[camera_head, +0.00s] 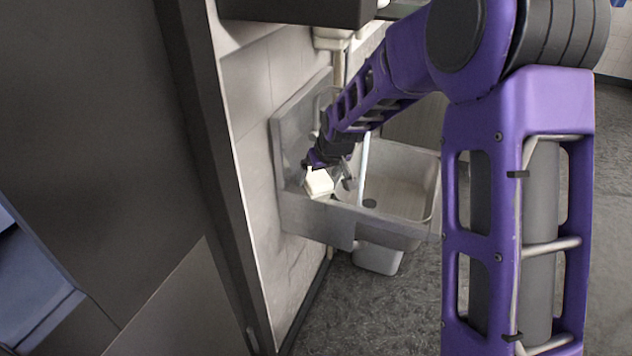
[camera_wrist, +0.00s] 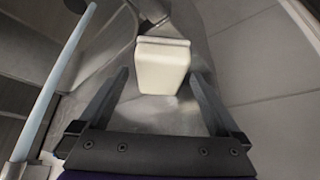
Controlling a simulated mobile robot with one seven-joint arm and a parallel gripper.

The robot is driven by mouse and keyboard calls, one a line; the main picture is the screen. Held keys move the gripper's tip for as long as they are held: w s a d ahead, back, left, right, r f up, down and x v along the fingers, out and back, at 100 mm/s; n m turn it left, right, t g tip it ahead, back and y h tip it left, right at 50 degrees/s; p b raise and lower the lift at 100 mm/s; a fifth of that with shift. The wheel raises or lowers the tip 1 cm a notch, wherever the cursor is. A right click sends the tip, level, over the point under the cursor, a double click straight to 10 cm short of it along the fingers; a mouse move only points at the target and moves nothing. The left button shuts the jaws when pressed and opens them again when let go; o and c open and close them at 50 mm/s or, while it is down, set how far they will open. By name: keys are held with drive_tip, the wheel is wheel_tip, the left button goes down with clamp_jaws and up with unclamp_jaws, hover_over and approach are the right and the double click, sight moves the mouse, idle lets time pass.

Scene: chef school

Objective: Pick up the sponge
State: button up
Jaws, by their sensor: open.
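A cream, block-shaped thing (camera_head: 319,184) sits at the left back corner of the metal sink (camera_head: 290,212). It is the only sponge-like thing in view, but I cannot tell for sure that it is the sponge. In the wrist view the block (camera_wrist: 162,65) shows a rounded body with a rim along its far edge. My gripper (camera_wrist: 158,76) is open, with one finger on each side of the block and a visible gap on both sides. In the head view my gripper (camera_head: 329,173) is over the sink corner, partly hiding the block.
The sink's back panel and the tiled wall (camera_head: 258,130) are close on the left. A pale blue rod (camera_wrist: 50,85) stands left of my gripper. A white bin (camera_head: 377,259) is under the sink. A dark cabinet (camera_head: 90,130) fills the left foreground.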

sight(322, 178)
drive_tip(key=shift+x, duration=0.75)
drive_tip(key=c, duration=1.4)
drive_tip(key=shift+d+r, duration=0.2)
drive_tip(key=shift+r, duration=0.3)
drive_tip(key=r, duration=0.4)
drive_tip(key=r+p, duration=0.1)
drive_tip(key=r, duration=0.1)
drive_tip(key=shift+s+d+r, duration=0.15)
drive_tip(key=shift+d, duration=0.15)
drive_tip(key=s+d, duration=0.3)
drive_tip(key=d, duration=0.6)
drive_tip(key=s+d, duration=0.3)
drive_tip(key=d, duration=0.5)
drive_tip(key=shift+s+d, duration=0.25)
drive_tip(key=shift+d, duration=0.1)
